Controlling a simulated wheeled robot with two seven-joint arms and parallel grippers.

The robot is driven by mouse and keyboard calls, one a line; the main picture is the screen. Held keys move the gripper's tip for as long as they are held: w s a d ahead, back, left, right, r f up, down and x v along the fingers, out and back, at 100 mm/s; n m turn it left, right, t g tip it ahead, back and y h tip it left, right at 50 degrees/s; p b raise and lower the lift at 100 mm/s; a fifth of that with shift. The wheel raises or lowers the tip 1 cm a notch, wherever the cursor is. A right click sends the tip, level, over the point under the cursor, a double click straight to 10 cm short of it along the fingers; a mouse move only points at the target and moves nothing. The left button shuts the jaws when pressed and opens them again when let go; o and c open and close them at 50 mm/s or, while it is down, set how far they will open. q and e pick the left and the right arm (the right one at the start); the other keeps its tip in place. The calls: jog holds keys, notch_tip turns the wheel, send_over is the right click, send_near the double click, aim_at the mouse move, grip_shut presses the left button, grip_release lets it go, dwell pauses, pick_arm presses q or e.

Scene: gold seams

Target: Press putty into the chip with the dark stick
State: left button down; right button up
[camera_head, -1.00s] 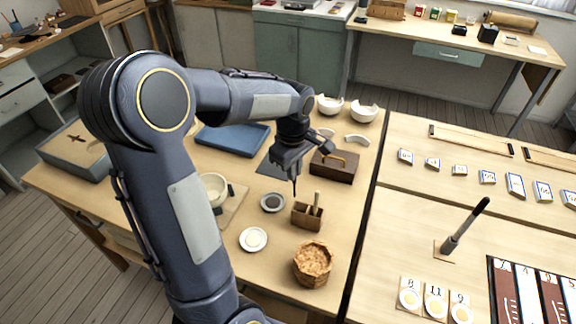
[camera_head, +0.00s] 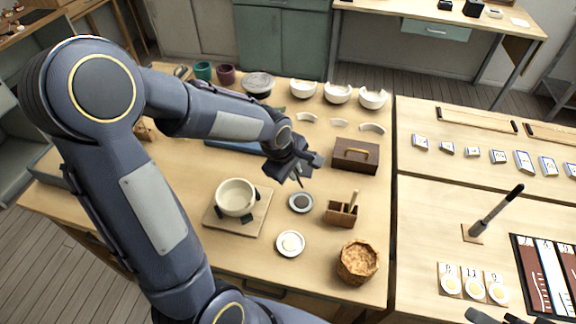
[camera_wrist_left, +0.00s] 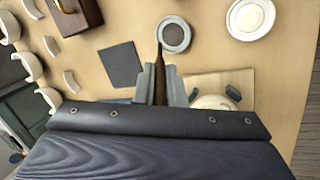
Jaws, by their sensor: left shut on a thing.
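My left gripper (camera_head: 298,172) is shut on the dark stick (camera_wrist_left: 160,68), which points down. Its tip shows close to a small round grey dish with dark contents (camera_head: 301,202); I cannot tell whether it touches. The dish also shows in the left wrist view (camera_wrist_left: 174,35). A cream bowl (camera_head: 235,198) stands on a wooden board (camera_head: 222,226) between dark pads; its chip is not clear. A white saucer (camera_head: 290,244) holds a pale round lump. I cannot tell which dish holds putty. Dark shapes at the lower right edge may be my right gripper (camera_head: 494,317).
A wooden holder (camera_head: 342,213) with a light stick and a woven basket (camera_head: 358,262) stand right of the dishes. A brown box with a handle (camera_head: 355,157) stands behind. Chipped white bowls (camera_head: 337,94) and curved pieces line the back. Table between saucer and board is clear.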

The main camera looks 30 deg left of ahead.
pick_arm(q)
jog(key=shift+d+f+b, duration=0.1)
jog(key=shift+f+b, duration=0.3)
jog(key=shift+f, duration=0.25)
jog(key=shift+f+b, duration=1.5)
jog(key=shift+f, duration=0.75)
jog(key=shift+f+b, duration=0.55)
jog(key=shift+b, duration=0.05)
jog(key=shift+f+b, duration=0.1)
jog(key=shift+b, duration=0.25)
dwell(0.5)
jog(key=shift+r+p, duration=2.3)
jog(key=shift+r, duration=1.3)
jog(key=shift+f, duration=0.1)
